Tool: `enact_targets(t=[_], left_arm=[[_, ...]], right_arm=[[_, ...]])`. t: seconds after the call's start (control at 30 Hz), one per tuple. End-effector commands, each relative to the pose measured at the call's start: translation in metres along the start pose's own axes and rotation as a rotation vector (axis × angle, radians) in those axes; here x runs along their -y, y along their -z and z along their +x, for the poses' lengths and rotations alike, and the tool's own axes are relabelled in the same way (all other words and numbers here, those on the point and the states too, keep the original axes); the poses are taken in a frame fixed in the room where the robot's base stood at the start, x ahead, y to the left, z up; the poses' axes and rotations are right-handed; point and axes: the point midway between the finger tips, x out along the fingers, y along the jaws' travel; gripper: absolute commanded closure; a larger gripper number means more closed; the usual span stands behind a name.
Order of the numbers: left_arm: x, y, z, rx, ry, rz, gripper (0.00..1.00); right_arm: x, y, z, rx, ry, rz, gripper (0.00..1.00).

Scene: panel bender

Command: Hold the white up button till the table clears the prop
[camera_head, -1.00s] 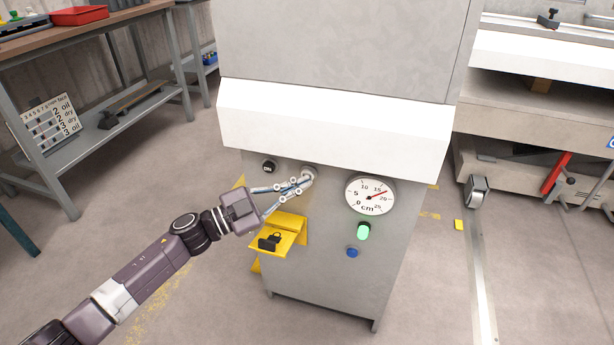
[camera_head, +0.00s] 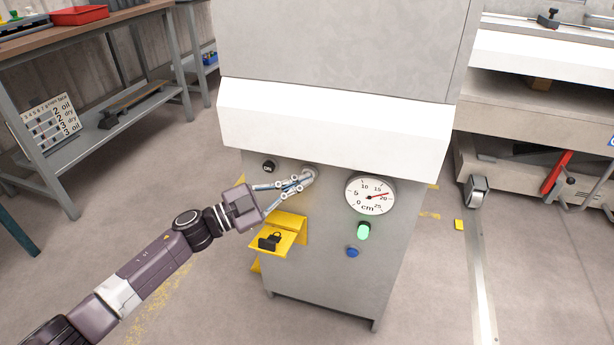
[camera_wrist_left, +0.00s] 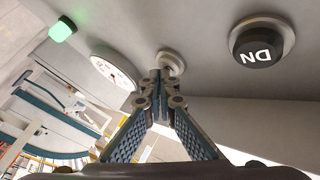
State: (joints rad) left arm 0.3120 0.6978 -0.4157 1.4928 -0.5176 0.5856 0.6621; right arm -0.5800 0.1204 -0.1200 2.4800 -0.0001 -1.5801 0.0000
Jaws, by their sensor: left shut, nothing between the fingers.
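The white button (camera_head: 310,173) sits on the front of the grey machine cabinet, right of the black DN button (camera_head: 268,166). My left gripper (camera_head: 302,181) is shut and empty, with its fingertips at the white button. In the left wrist view the fingertips (camera_wrist_left: 160,74) meet the white button (camera_wrist_left: 174,62) and partly cover it; how far it is pressed cannot be told. A round cm gauge (camera_head: 370,206) shows its needle between 15 and 20. My right gripper is not in view.
A yellow bracket (camera_head: 290,226) with a black padlock shape sticks out just below my left gripper. A green lamp (camera_head: 363,231) glows under the gauge, above a blue button (camera_head: 352,253). A workbench (camera_head: 125,18) stands left; open floor lies between.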

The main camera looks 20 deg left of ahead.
Motion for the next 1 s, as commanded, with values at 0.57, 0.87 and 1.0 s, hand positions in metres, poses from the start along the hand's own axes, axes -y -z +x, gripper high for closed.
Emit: enact_targets(t=[0.57,0.87,1.0], left_arm=[[0.0,-0.001,0.0,0.001,0.001,0.0,1.0],[-0.002,0.004,-0.004,0.001,0.001,-0.001,1.0],[-0.006,0.007,-0.01,0.002,0.0,-0.001,1.0]], right_arm=[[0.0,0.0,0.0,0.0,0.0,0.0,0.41],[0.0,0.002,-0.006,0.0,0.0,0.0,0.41],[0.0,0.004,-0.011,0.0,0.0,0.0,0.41]])
